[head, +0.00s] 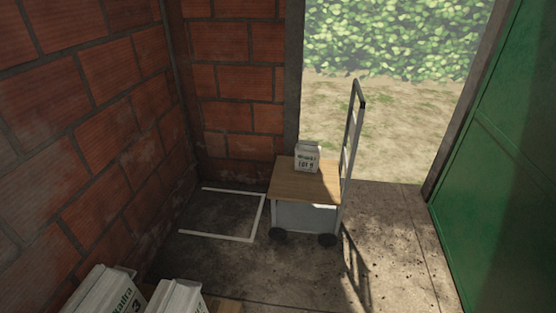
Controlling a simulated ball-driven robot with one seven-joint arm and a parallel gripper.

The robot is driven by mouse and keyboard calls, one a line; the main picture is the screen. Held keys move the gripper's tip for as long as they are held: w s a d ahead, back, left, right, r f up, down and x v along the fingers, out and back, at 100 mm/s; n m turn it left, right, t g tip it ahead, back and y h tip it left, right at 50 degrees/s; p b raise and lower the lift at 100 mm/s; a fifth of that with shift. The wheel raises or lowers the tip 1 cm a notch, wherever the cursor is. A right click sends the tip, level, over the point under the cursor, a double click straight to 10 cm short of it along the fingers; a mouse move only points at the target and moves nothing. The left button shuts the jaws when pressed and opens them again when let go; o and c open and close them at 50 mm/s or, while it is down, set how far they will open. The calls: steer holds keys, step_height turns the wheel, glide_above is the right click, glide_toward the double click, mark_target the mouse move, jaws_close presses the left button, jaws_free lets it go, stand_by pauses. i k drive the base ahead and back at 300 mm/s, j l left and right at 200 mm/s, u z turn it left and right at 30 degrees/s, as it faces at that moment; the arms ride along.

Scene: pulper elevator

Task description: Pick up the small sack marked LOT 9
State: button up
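The small sack marked LOT 9 (307,157) is pale with dark lettering. It stands upright on the wooden top of a small cart (290,181), near its back edge. Nothing is touching the sack except the cart top. My gripper is not in view.
The cart has dark wheels and a tall handle (353,130) on its right. A white outline (262,215) marks the floor left of it. Other pale sacks (178,300) stand at the bottom left. Brick walls close the left, a green door (510,150) the right. The floor right of the cart is clear.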

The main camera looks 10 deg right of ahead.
mark_target(307, 158)
steer(key=u, duration=4.05)
steer(key=k+l+u, duration=0.2)
steer(key=u, duration=0.25)
steer(key=k+l+u, duration=0.15)
steer(key=u, duration=0.3)
steer(key=k+u, duration=0.25)
steer(key=u, duration=0.2)
steer(key=k+u, duration=0.15)
steer(key=k, duration=0.8)
steer(key=k+u, duration=0.2)
steer(key=k, duration=0.75)
steer(key=k+l+z, duration=0.1)
steer(key=k+z, duration=0.35)
steer(key=k+l+z, duration=0.2)
steer(key=k+z, duration=0.2)
steer(key=z, duration=4.95)
